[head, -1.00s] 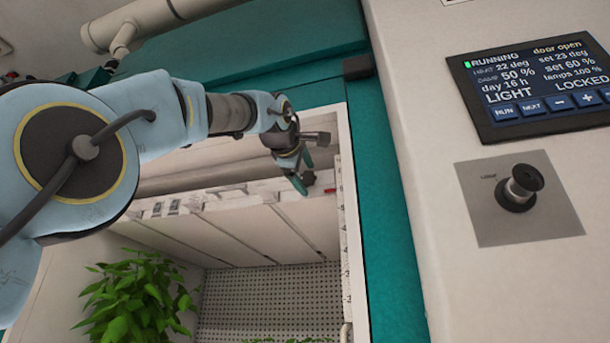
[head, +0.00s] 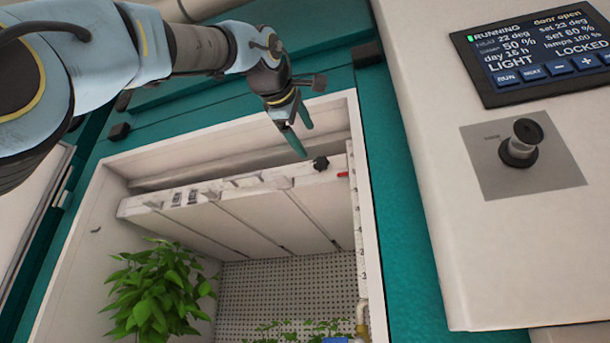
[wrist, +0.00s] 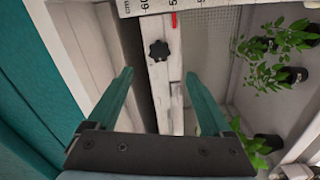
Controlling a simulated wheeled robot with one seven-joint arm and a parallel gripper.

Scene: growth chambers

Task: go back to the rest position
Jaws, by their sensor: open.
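My gripper (head: 297,130) is at the upper part of the open growth chamber, in front of its opening. In the wrist view my gripper (wrist: 165,95) has its two green fingers wide apart with nothing between them. Beyond the fingers is the edge of the white lamp panel (head: 165,205), with a black star-shaped knob (wrist: 159,50) on it. The knob also shows in the head view (head: 320,163), just below and right of the fingertips and apart from them.
The teal chamber frame (head: 400,220) borders the opening. A control panel screen (head: 540,62) reads RUNNING, door open, LOCKED. A leafy plant (head: 155,290) stands inside at left, and a ruler strip (wrist: 140,6) runs along the chamber edge.

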